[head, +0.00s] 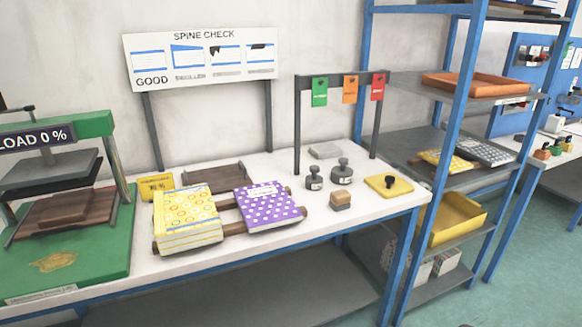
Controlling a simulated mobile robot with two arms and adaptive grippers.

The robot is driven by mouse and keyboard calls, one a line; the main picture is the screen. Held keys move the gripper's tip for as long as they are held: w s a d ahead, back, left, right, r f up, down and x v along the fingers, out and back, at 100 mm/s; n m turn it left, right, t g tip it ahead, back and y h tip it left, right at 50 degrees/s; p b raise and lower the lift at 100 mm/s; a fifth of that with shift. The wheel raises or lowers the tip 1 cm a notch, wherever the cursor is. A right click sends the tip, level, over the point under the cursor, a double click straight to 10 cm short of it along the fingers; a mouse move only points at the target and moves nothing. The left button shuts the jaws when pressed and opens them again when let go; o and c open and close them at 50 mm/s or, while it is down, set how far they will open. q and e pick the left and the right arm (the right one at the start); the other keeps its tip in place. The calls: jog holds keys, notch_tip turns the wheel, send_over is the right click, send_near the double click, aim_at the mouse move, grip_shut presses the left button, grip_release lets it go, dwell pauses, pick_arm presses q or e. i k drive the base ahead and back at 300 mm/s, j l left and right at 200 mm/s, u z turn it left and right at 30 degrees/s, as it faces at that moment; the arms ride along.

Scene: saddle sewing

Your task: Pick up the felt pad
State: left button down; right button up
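A flat grey pad (325,151), which looks like the felt pad, lies at the back of the white table, under the stand with hanging tags. Nothing rests on it. Its near side is clear of the two dark round weights with knobs, one on the left (314,179) and one on the right (342,172). A yellow square pad (388,187) with a small black knob lies near the table's right end. Neither of my grippers shows in the head view.
Yellow patterned books (186,218) and a purple dotted book (268,206) lie on wooden rails. A press on a green base (105,255) stands left. Blue-framed shelves (450,120) stand right.

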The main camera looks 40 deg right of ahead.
aim_at(340, 200)
jog(key=z, duration=1.7)
jog(key=u, duration=1.3)
jog(key=l+z, duration=0.1)
jog(key=z, duration=1.2)
